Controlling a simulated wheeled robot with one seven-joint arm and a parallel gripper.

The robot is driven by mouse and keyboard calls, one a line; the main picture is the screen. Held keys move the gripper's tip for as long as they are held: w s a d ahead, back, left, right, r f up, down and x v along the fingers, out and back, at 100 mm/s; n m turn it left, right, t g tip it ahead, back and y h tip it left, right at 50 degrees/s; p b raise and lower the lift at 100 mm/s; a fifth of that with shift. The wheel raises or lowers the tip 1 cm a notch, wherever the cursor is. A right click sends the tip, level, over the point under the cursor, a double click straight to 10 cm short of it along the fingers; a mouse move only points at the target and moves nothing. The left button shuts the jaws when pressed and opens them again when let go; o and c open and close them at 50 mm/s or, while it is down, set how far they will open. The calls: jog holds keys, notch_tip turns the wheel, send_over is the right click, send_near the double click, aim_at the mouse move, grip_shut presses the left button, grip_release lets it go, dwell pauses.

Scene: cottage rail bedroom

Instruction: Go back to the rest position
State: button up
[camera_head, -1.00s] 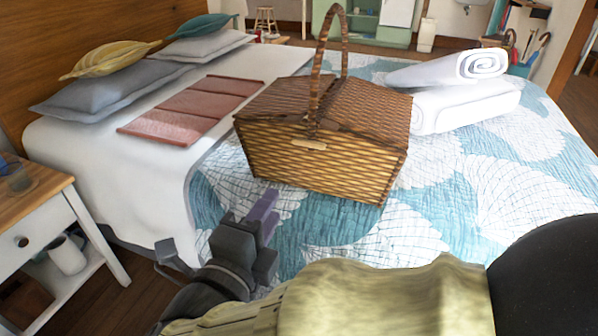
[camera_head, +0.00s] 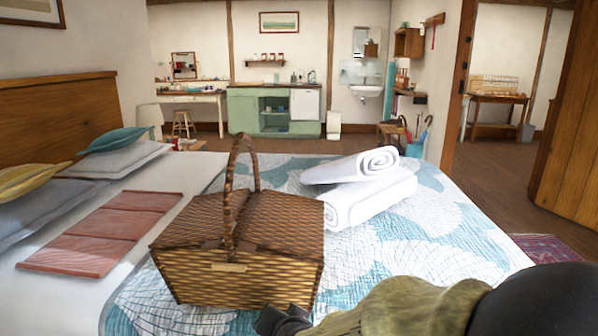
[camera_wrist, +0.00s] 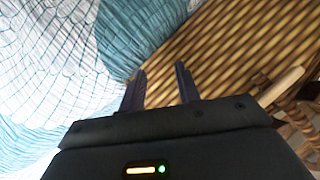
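My gripper (camera_wrist: 160,84) shows in the wrist view with its two dark fingers apart and nothing held between them. The wicker picnic basket's woven side (camera_wrist: 210,50) lies beyond the fingers; whether they touch it I cannot tell. In the head view the brown basket (camera_head: 235,278) stands upright on the bed, lids closed and handle raised. My sleeved arm (camera_head: 400,308) crosses the lower right, its dark wrist part near the basket's lower right corner. The fingers are not visible in the head view.
The bed's blue and white quilt (camera_head: 440,235) has free room right of the basket. Rolled white towels (camera_head: 365,195) lie behind it. A folded red runner (camera_head: 105,232) and pillows (camera_head: 120,160) are at left. Wooden floor (camera_head: 490,185) shows beyond the bed.

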jog(key=s+d+f+n+g+h+p, duration=0.1)
jog(key=s+d+f+n+g+h, duration=0.25)
jog(key=d, duration=0.65)
jog(key=s+d+f+n+g+p, duration=0.1)
jog(key=s+d+f+g, duration=0.25)
jog(key=s+d, duration=0.45)
notch_tip(320, 180, up, 38)
jog(key=w+d+p, duration=0.1)
jog(key=p, duration=3.7)
jog(key=shift+r+g, duration=0.15)
jog(key=shift+g, duration=0.25)
jog(key=shift+w, duration=0.1)
jog(key=shift+c, duration=0.5)
